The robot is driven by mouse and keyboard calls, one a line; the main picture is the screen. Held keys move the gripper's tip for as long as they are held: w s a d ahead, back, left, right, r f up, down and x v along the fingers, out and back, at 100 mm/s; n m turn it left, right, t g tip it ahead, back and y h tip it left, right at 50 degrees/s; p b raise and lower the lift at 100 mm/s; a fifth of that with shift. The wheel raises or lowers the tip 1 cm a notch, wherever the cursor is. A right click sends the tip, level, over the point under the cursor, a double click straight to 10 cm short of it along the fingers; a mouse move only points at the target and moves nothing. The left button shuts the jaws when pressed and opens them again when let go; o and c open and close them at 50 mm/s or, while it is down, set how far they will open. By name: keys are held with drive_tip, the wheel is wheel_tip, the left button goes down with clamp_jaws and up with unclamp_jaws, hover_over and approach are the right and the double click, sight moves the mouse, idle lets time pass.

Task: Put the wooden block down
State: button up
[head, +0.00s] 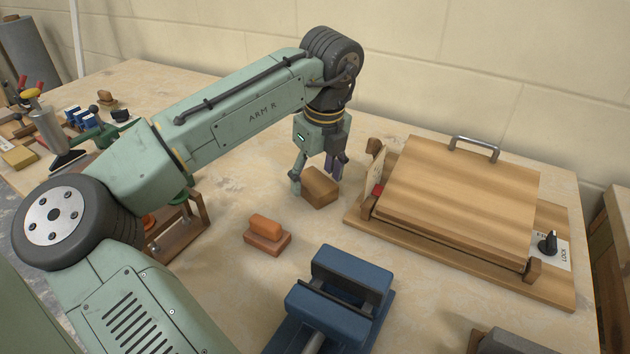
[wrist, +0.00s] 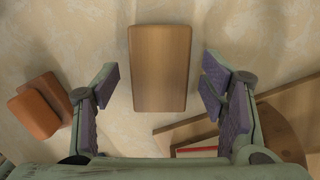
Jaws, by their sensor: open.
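The wooden block (head: 320,187) is a brown rectangular piece on the worktop, left of the lidded wooden box. In the wrist view the wooden block (wrist: 160,68) lies lengthwise between the open fingers, with a clear gap on each side. My gripper (head: 318,180) is open just above and around the block. In the wrist view my gripper (wrist: 160,88) shows both purple-padded fingers spread apart, neither touching the block.
A wooden box with a handled lid (head: 460,190) stands close right of the block. An orange-brown two-part block (head: 267,235) lies to the front left. A blue vise (head: 335,300) stands in front. Bare worktop (head: 255,185) lies left of the block.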

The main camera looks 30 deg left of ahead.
sight(320, 185)
wheel_tip(320, 185, up, 10)
drive_tip(key=d, duration=0.1)
drive_tip(key=shift+s+d+r, duration=0.15)
drive_tip(key=shift+s+d, duration=0.05)
drive_tip(key=shift+s, duration=0.1)
